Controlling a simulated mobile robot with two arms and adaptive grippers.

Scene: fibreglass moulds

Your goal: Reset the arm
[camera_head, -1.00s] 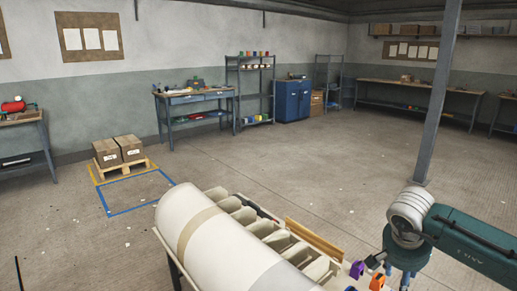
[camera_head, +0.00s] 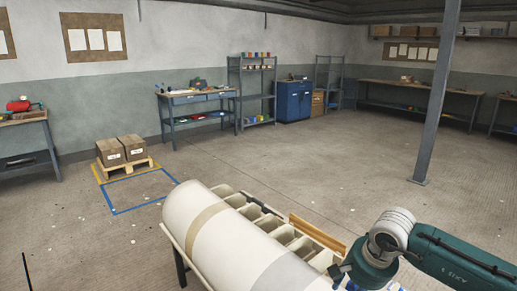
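My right arm (camera_head: 465,258), teal with a light ribbed joint, comes in from the right edge. It bends down at the near right, beside the right end of the white cylindrical mould (camera_head: 215,235). A dark part of my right gripper (camera_head: 337,273) shows at the end of the wrist, next to the mould's trays. Its fingers are mostly hidden, so I cannot tell whether it is open or holding anything. My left gripper is not in view.
Pale compartments (camera_head: 285,236) and a wooden strip (camera_head: 318,234) lie along the mould's far side. A grey post (camera_head: 437,100) stands beyond my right arm. A pallet with boxes (camera_head: 122,150) is at left. The middle floor is clear.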

